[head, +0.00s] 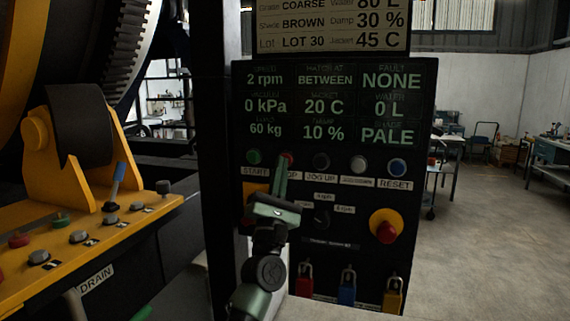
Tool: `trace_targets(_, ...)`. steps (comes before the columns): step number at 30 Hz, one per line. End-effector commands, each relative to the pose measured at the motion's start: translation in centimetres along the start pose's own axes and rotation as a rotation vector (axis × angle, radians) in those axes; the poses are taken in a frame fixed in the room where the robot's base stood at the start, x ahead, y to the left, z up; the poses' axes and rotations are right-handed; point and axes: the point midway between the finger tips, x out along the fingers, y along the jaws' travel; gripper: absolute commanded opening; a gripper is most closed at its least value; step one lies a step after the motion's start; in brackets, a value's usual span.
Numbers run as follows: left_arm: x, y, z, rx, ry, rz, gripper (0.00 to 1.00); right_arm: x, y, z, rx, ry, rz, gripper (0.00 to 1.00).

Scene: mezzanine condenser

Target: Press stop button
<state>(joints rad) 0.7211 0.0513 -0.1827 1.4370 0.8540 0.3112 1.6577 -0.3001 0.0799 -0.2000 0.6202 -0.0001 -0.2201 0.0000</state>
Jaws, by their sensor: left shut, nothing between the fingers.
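The red stop button (287,158) is in the button row under the screen on the dark control panel (420,150). Its label is partly covered by my gripper. My left gripper (283,168) is shut and empty, pointing up at the panel. Its fingertips overlap the lower part of the stop button; I cannot tell whether they touch it. My right gripper is not in view.
The green start button (254,156) is just left, the dark jog button (320,161) right, then the white button (360,165) and blue reset button (397,167). A red emergency knob (386,232) sticks out lower right. A yellow machine frame (110,225) stands left.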

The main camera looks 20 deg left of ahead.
Motion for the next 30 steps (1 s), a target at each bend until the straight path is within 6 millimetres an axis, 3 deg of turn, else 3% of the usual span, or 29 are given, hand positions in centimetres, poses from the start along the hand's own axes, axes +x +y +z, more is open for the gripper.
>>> trace_targets(30, 0.52, -0.39, -0.38, -0.001, 0.0, 0.0, 0.0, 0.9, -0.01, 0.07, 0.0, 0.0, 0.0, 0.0)
